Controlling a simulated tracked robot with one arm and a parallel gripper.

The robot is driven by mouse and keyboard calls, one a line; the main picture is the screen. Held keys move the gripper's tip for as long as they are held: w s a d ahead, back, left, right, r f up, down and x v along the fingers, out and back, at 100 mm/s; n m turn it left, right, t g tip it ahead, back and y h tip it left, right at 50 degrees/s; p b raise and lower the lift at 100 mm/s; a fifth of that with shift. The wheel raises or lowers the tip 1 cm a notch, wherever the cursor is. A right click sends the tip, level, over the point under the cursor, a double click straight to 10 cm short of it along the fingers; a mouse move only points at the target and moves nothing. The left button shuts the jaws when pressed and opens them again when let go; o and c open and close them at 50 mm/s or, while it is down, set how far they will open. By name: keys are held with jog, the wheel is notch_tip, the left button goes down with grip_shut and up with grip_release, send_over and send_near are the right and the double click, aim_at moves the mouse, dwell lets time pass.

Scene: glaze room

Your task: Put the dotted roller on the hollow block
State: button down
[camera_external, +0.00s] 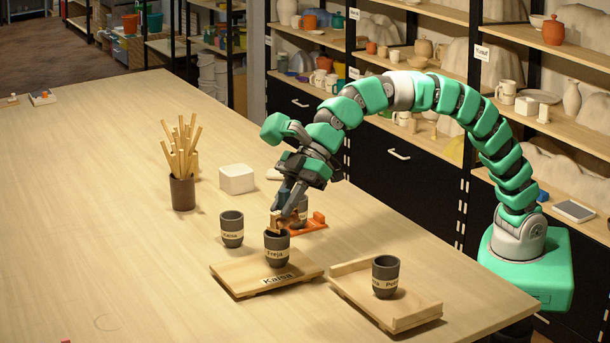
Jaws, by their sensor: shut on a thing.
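I cannot make out a dotted roller. A white block (236,179) stands on the table behind the cups; no hollow shows in it. My gripper (278,226) points down at the rim of a dark cup (277,250) with a pale name band and appears shut on it. A small brownish piece shows at the fingertips, too small to tell apart. The cup is upright over a wooden tray (242,286) marked "Kaisa"; whether it touches the tray is unclear.
Another dark cup (232,229) stands left of my gripper. A dark cup (385,276) stands on the right wooden tray (408,321). An orange item (312,224) and another cup are partly hidden behind my gripper. A pot of sticks (182,192) stands behind.

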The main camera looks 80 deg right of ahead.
jog(key=w+d+m+t+h+p, duration=0.15)
jog(key=w+d, duration=0.35)
jog(key=d, duration=0.5)
jog(key=w+d+m+t, duration=0.15)
jog(key=w+d, duration=0.25)
jog(key=d, duration=0.5)
jog(key=w+d+m+h+p, duration=0.15)
jog(key=w+d, duration=0.35)
jog(key=d, duration=0.5)
jog(key=d+m+t+h+p, duration=0.15)
jog(key=d+m, duration=0.25)
jog(key=d, duration=1.9)
send_over(237, 169)
notch_tip(237, 169, down, 7)
jog(key=shift+s+a+r+p, duration=0.1)
jog(key=shift+r+p, duration=0.05)
jog(key=shift+p, duration=0.15)
jog(key=shift+f, duration=1.85)
